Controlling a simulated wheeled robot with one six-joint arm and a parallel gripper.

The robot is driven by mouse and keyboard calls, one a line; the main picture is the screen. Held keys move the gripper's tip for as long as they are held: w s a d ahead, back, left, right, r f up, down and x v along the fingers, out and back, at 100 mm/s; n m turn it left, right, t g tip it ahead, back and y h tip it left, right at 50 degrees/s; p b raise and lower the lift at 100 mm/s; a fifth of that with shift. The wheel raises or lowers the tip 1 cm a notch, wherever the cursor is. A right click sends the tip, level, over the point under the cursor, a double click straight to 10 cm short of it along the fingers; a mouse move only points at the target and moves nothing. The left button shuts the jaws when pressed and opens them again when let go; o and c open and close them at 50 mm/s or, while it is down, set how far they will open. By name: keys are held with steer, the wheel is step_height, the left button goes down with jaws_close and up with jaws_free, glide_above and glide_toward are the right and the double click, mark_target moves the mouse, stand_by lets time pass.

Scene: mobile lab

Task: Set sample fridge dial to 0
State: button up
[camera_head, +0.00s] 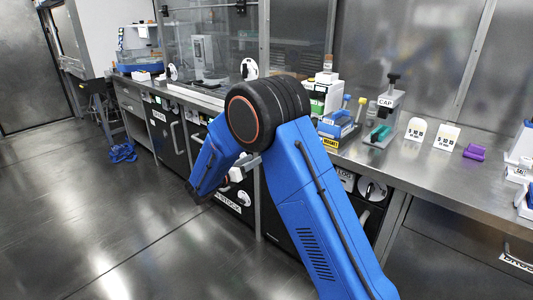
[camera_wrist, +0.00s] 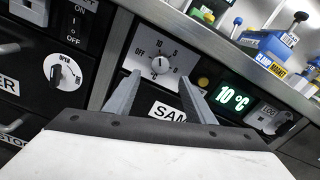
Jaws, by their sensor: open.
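The sample fridge dial (camera_wrist: 160,65) is a round white knob on a pale plate in the wrist view. Marks around it include OFF, 10, 5 and 0; its pointer appears to be turned up toward the 10. A green display (camera_wrist: 234,98) to its right reads 10 °C. In the head view my blue arm hides the dial.
Another dial (camera_wrist: 65,72), marked OPEN, and an ON/OFF switch (camera_wrist: 74,24) are left of the fridge panel. A yellow button (camera_wrist: 203,82) is right of the dial. The steel counter (camera_head: 425,175) juts above, holding bottles and blocks. The floor (camera_head: 70,215) at left is mostly clear.

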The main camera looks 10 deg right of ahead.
steer(key=x, duration=0.9)
steer(key=shift+s, duration=0.1)
steer(key=c, duration=1.1)
